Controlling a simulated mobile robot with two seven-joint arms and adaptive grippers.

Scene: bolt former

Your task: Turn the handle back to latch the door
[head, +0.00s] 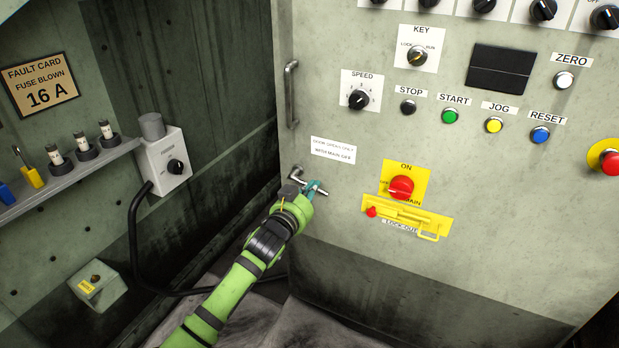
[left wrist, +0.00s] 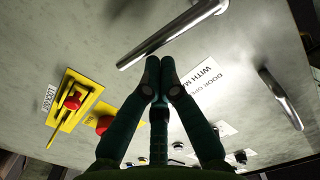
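The door (head: 345,215) is the pale green, scuffed front panel of the cabinet, and it looks flush. Its silver lever handle (head: 322,191) sits low near the left edge, slanting slightly down to the right, partly hidden by my gripper. In the left wrist view the lever (left wrist: 180,32) crosses the top as a bright diagonal bar. My left gripper (head: 312,187) is at the lever. In the left wrist view its dark green fingers (left wrist: 160,68) are together, with nothing visible between them, and their tips are just beside the bar. Contact cannot be told. My right gripper is not in view.
A fixed vertical grab handle (head: 291,95) is above the lever. To the right are a red main switch (head: 401,186) on yellow and a yellow lock-out hasp (head: 428,226). At left are a fuse shelf (head: 70,175), a grey box (head: 163,160) and a black cable (head: 135,235).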

